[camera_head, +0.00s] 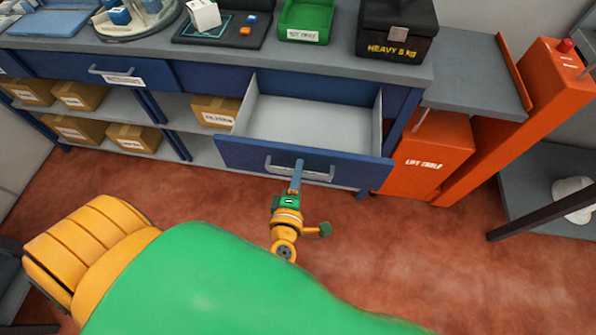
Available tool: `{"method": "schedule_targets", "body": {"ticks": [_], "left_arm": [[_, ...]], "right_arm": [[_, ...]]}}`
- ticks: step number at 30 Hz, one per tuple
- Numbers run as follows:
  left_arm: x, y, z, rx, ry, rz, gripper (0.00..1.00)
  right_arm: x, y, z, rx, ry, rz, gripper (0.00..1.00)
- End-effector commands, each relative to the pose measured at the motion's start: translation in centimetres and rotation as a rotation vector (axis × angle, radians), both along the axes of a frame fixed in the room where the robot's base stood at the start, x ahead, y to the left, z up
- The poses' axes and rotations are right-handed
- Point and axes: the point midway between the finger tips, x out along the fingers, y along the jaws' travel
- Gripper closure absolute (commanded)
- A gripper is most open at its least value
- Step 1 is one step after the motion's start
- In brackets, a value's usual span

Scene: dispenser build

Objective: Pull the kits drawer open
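The kits drawer (240,155) stands pulled out from the blue workbench in the middle of the view. Its pale grey inside is empty where I can see it. Its front carries a bar handle (322,176) and a white label, partly covered and not readable. My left gripper (296,178) is at the handle's left half, its fingers closed around the bar. My green and yellow arm fills the foreground below it. My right gripper is not in view.
A closed drawer (110,75) is to the left, above shelves with cardboard boxes (215,111). A green tray (305,20) and a black "HEAVY 8 KG" box (397,30) stand on top. An orange lift table (430,155) is close at right. The red floor in front is clear.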

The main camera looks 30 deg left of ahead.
Motion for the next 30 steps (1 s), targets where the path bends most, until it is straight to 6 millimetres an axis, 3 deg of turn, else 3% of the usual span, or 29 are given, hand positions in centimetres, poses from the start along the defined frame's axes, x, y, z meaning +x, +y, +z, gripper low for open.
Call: {"method": "schedule_targets", "body": {"ticks": [12,26,29,30], "left_arm": [[-6.3,-1.9,1.2,0.001,0.002,-0.001,0.73],[-6.6,-2.0,1.4,0.005,0.002,-0.004,0.73],[-6.5,-3.6,-1.0,0.133,0.066,-0.138,0.73],[-6.7,-4.8,-3.5,0.246,0.129,-0.258,0.73]], "right_arm": [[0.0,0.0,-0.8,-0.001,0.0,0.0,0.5],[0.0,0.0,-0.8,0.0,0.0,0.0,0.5],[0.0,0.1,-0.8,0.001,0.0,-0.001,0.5],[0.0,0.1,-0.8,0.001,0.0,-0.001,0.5]]}}
